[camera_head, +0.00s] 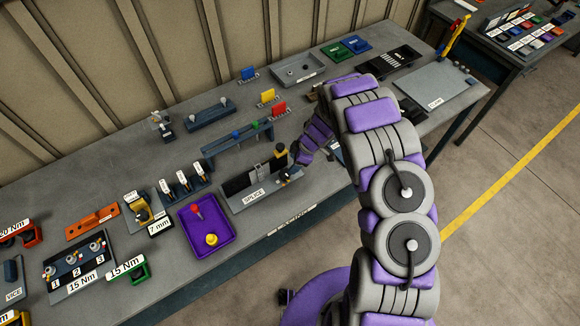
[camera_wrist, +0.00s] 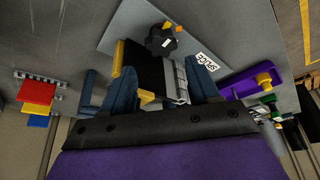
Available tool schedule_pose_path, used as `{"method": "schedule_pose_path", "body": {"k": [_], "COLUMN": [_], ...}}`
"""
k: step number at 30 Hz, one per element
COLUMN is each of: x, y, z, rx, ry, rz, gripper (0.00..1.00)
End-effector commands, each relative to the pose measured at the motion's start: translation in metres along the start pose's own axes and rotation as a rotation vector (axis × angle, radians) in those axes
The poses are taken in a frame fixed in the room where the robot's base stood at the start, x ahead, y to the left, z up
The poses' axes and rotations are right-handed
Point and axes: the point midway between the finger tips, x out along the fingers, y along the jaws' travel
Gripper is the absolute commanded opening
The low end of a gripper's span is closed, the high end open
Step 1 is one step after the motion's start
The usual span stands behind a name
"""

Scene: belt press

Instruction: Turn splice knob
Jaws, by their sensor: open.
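The splice fixture, a grey plate with a dark block and a white SPLICE label (camera_head: 254,197), sits near the front edge of the bench. The label also shows in the wrist view (camera_wrist: 207,61). The black splice knob (camera_wrist: 160,41), with a small orange mark, is on this plate, near the label. My gripper (camera_wrist: 163,84) is open, its two dark blue fingers apart. The knob shows beyond the fingertips, apart from them, and a black block with yellow edges (camera_wrist: 146,68) shows between the fingers. In the head view my arm's end partly hides the fixture's right side.
A purple tray (camera_head: 222,236) with red and yellow knobbed parts stands left of the fixture. A blue rail (camera_head: 237,139) with coloured pieces is behind it. Red and yellow blocks (camera_head: 279,109) stand farther back.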

Motion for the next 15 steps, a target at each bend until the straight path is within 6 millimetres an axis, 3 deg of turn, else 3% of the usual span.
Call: {"method": "schedule_pose_path", "body": {"k": [9,15], "x": [-0.056,-0.08], "y": [0.003,0.002], "z": [0.0,0.0], "rx": [-0.001,-0.001], "ry": [-0.002,-0.001], "rz": [0.006,0.001], "gripper": [0.61,0.61]}}
